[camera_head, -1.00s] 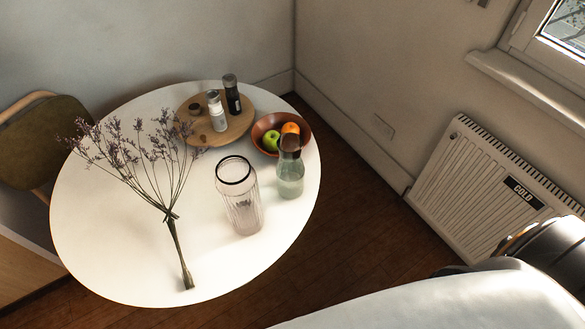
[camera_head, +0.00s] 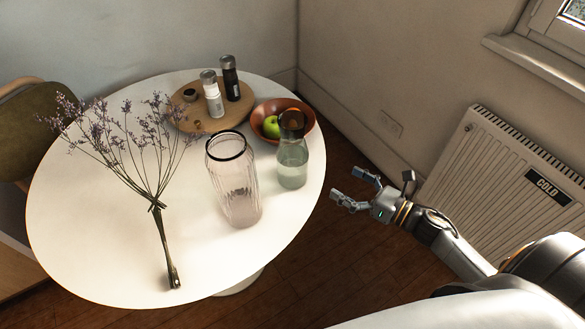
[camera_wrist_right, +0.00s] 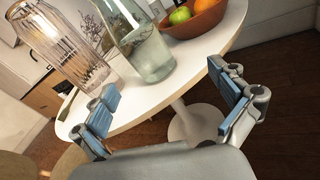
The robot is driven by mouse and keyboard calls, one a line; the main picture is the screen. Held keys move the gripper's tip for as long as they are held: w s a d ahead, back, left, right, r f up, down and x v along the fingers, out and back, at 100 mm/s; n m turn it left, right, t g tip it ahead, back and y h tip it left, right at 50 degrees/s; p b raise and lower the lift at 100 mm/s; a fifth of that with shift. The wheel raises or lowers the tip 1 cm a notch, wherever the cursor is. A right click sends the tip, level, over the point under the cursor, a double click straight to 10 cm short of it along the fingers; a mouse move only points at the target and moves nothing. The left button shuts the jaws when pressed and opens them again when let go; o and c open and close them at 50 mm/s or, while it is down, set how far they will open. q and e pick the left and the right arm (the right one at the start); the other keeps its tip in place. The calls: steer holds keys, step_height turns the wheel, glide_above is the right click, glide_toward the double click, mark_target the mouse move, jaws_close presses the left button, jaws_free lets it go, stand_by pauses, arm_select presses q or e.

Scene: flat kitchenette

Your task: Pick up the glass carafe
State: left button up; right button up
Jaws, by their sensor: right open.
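The glass carafe (camera_head: 292,160) stands upright near the right edge of the round white table, clear greenish glass with a dark top and some water inside. It also shows in the right wrist view (camera_wrist_right: 146,48), ahead of the fingers, with its top cut off. My right gripper (camera_head: 349,187) is open and empty, just off the table's right edge, to the right of the carafe and apart from it. In the wrist view its blue-padded fingers (camera_wrist_right: 172,104) are spread wide with nothing between them. My left gripper is not in view.
A ribbed glass vase (camera_head: 233,182) stands close left of the carafe. A fruit bowl (camera_head: 305,124) sits right behind it. A wooden board (camera_head: 190,121) with bottles and a dried flower bunch (camera_head: 165,235) share the table (camera_head: 90,250). A radiator (camera_head: 490,165) stands at right.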

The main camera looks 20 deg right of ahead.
mark_target(305, 162)
steer(key=w+a+r+n, duration=0.1)
steer(key=a, duration=0.1)
steer(key=w+a+r+n+y+p, duration=0.1)
steer(key=w+a, duration=0.1)
steer(key=w+a+r+n+y, duration=0.1)
steer(key=w+a+n, duration=0.1)
steer(key=shift+w+a+r+g+p, duration=0.15)
steer(key=shift+a+g+p, duration=0.15)
steer(key=shift+g, duration=0.1)
steer(key=shift+w+a, duration=0.35)
steer(key=shift+w, duration=0.15)
steer(key=p+x, duration=0.2)
steer(key=x, duration=0.2)
steer(key=shift+w, duration=0.2)
steer(key=shift+w+a, duration=0.3)
steer(key=shift+w, duration=0.05)
steer(key=c, duration=1.7)
steer(key=shift+c, duration=1.1)
steer(key=shift+r, duration=0.25)
